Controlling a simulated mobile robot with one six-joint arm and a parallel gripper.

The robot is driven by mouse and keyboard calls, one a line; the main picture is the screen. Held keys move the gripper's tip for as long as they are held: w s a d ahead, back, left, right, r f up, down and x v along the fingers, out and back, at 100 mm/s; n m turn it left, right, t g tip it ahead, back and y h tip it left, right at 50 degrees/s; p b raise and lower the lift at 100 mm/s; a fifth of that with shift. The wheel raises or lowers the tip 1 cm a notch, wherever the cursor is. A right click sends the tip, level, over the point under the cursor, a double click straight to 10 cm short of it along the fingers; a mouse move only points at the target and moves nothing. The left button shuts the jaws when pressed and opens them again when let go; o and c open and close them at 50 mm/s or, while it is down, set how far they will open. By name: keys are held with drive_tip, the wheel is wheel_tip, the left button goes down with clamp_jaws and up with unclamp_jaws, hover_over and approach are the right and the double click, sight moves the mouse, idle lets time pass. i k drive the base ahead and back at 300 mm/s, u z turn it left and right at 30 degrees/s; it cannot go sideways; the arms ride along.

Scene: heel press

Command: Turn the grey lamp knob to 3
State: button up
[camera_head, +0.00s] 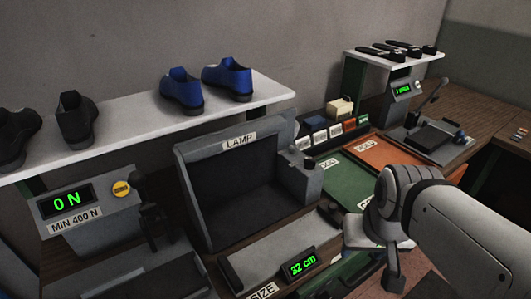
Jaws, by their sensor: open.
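The lamp housing (238,146) is a grey open-fronted box with a LAMP label, behind the size gauge. A smaller grey box (298,183) joins its right side. A small dark round part (309,163) near the top of that box may be the lamp knob. Its pointer and numbers are too small to read. My gripper (375,262) is at the lower right, to the right of the size gauge and apart from the lamp box. It points down and is open, with nothing seen between its fingers. My arm hides part of the bench there.
A size gauge (265,252) reading 32 cm stands before the lamp. A press unit (92,222) reading 0 N is at the left. A white shelf (130,123) with shoes runs above. Green (345,180) and orange (380,155) mats lie right of the lamp.

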sight(292, 148)
drive_tip(key=u, duration=2.05)
drive_tip(key=k, duration=0.9)
drive_tip(key=z, duration=1.45)
drive_tip(key=i, duration=1)
drive_tip(key=z, duration=0.05)
